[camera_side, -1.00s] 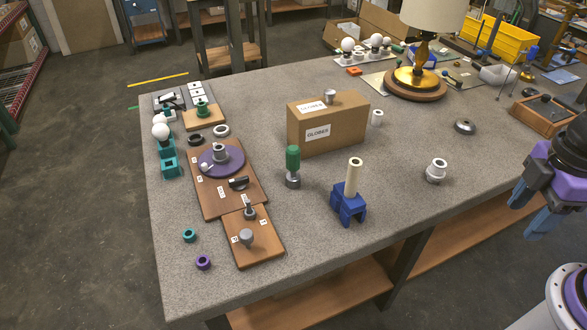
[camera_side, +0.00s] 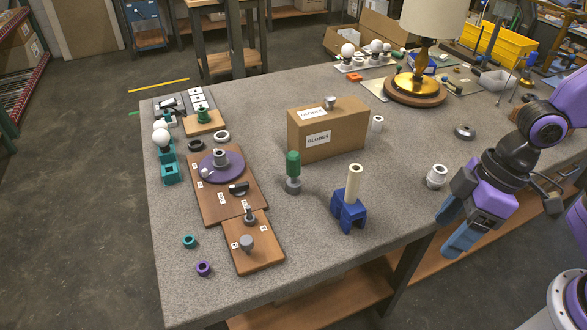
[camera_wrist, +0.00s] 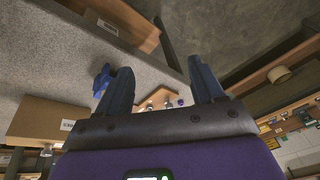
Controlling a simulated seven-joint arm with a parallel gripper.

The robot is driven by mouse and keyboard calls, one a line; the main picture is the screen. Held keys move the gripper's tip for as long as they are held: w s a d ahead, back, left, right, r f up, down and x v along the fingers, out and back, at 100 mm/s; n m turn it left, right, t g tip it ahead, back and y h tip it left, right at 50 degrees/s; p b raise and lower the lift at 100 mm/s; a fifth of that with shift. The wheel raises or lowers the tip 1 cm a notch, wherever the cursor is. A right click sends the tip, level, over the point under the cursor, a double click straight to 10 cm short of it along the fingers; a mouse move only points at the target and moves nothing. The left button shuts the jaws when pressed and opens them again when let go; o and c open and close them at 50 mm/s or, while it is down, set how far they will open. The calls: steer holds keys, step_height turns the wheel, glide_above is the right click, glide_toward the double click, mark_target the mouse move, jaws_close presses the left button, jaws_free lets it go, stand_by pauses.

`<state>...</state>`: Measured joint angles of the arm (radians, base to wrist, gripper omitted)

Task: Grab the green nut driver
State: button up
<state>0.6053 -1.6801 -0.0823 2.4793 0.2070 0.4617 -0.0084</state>
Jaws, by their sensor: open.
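The green nut driver (camera_side: 293,165) stands upright on the grey table, in the middle of the side view, in front of the cardboard box. Its green handle is on top and a grey round piece is at its bottom. My gripper (camera_side: 462,232) is at the right, near the table's front edge, with its blue fingers apart and nothing between them. It is well to the right of the nut driver. In the wrist view the two fingers (camera_wrist: 160,88) are spread; I cannot make out the nut driver there.
A blue stand (camera_side: 348,214) with a cream tube (camera_side: 354,184) stands between my gripper and the nut driver. A white fitting (camera_side: 436,177) is close to my gripper. The cardboard box (camera_side: 340,136) is behind. Wooden boards (camera_side: 262,258) with parts lie left.

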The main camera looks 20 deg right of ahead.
steer(key=w+a+f+m+t+y, duration=0.2)
steer(key=w+a+f+m+t, duration=0.1)
steer(key=w+a, duration=0.55)
steer(key=m+t+h, duration=0.5)
steer(key=m+t, duration=0.2)
steer(key=t, duration=0.3)
glide_toward(297, 166)
steer(key=shift+y, duration=0.3)
steer(key=x, duration=0.9)
steer(key=shift+d, duration=0.15)
steer(key=shift+f+x, duration=0.15)
steer(key=shift+x, duration=1.1)
steer(key=shift+f+x, duration=0.1)
steer(key=shift+x, duration=1.2)
steer(key=shift+s, duration=0.1)
steer(key=c, duration=1.1)
steer(key=shift+r, duration=0.1)
